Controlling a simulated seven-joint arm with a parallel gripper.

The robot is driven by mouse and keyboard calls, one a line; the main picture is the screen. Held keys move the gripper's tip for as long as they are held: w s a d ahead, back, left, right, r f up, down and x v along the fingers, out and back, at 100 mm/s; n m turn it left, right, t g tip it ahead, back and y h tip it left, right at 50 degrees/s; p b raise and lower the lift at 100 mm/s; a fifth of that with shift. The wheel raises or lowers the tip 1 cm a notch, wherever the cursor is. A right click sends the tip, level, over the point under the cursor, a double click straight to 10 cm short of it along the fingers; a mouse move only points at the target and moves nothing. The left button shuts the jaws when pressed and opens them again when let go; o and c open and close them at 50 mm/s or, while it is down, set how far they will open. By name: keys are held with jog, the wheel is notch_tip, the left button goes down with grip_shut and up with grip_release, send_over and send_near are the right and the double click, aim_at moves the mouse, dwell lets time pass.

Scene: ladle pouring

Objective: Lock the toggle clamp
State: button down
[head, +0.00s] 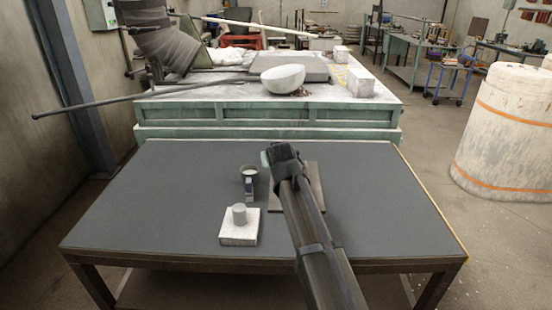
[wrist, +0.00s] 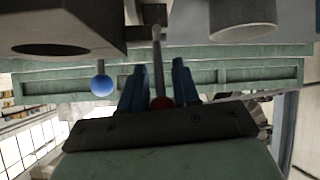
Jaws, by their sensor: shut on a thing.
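In the wrist view, my gripper (wrist: 158,66) has its two blue fingers on either side of a thin upright rod with a red end (wrist: 161,103), which looks like the toggle clamp's handle. The fingers are shut on it. The rod runs up towards a dark mechanism at the top edge, which is cut off. A second short rod with a blue ball (wrist: 103,86) is left of the fingers, apart from them. In the head view, my gripper (head: 271,158) is over the dark table near a flat plate (head: 316,185); my arm hides the clamp there.
On the table (head: 180,190), a pale block with a cylinder (head: 239,230) and a small cup with a blue part (head: 249,172) stand left of my arm. A dark block with a round hole (wrist: 50,50) fills the wrist view's upper left. The table's left side is clear.

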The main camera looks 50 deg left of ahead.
jog(key=c, duration=0.9)
grip_release()
jog(key=shift+c, duration=0.2)
jog(key=v, duration=1.4)
jog(key=shift+f, duration=0.1)
